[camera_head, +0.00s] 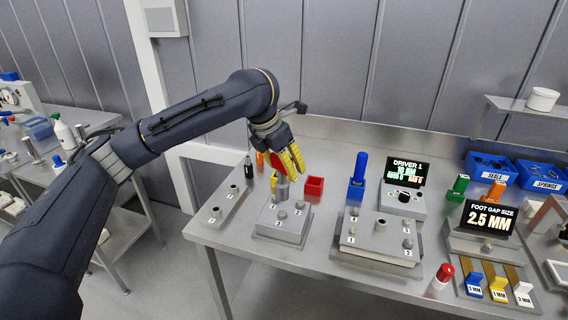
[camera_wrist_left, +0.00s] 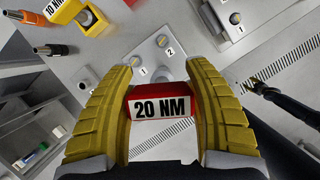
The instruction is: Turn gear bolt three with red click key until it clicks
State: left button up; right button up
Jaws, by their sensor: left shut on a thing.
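The red click key, marked 20 NM in the left wrist view (camera_wrist_left: 162,107), is held between the yellow fingers of my left gripper (camera_head: 291,160). In the head view the red key (camera_head: 277,161) is partly hidden behind those fingers. Its grey lower end (camera_head: 282,190) points down at the back of a grey gear block (camera_head: 283,233) on the table. Two numbered bolts, 1 and 2, show on a block (camera_wrist_left: 152,58) ahead of the key in the left wrist view. The bolt under the key is hidden, so I cannot tell whether the key sits on it.
A grey block (camera_head: 218,212) stands to the left and a larger bolt plate (camera_head: 376,240) to the right. A red holder (camera_head: 314,187), a blue tool (camera_head: 360,167) and a DRIVER 1 display (camera_head: 407,172) stand behind. A red-capped piece (camera_head: 444,273) is near the front edge.

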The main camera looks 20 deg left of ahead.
aim_at(285, 186)
pick_arm(q)
jog(key=shift+f, duration=2.7)
jog(key=shift+f, duration=0.9)
